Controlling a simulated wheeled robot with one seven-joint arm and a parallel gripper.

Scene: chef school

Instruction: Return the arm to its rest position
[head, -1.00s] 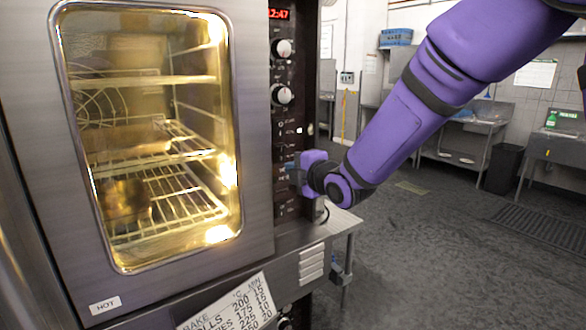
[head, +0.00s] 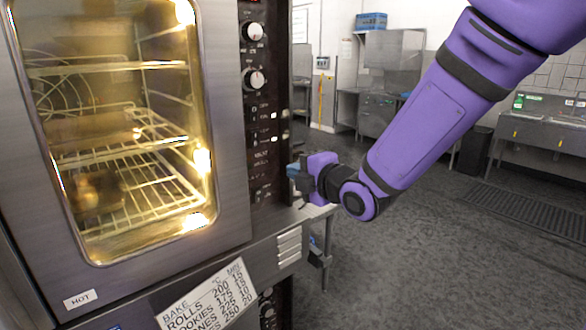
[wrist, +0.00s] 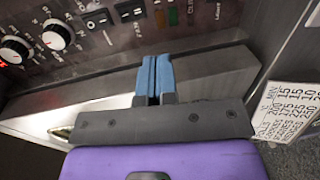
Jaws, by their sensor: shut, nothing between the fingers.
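My gripper (head: 296,172) is at the end of my purple arm, in front of the right side of the oven's control panel (head: 264,130) in the head view. In the wrist view its two blue fingers (wrist: 155,76) are together with nothing between them. They point toward the panel's lower edge, where switches and two white dials (wrist: 56,34) show. Whether the fingertips touch the oven cannot be told.
The lit oven (head: 120,150) fills the left, its door shut and wire racks inside. A paper baking chart (head: 208,300) hangs below the door. Open grey floor (head: 420,260) lies right of the oven. Sinks (head: 545,130) and a dark bin (head: 472,150) stand farther back.

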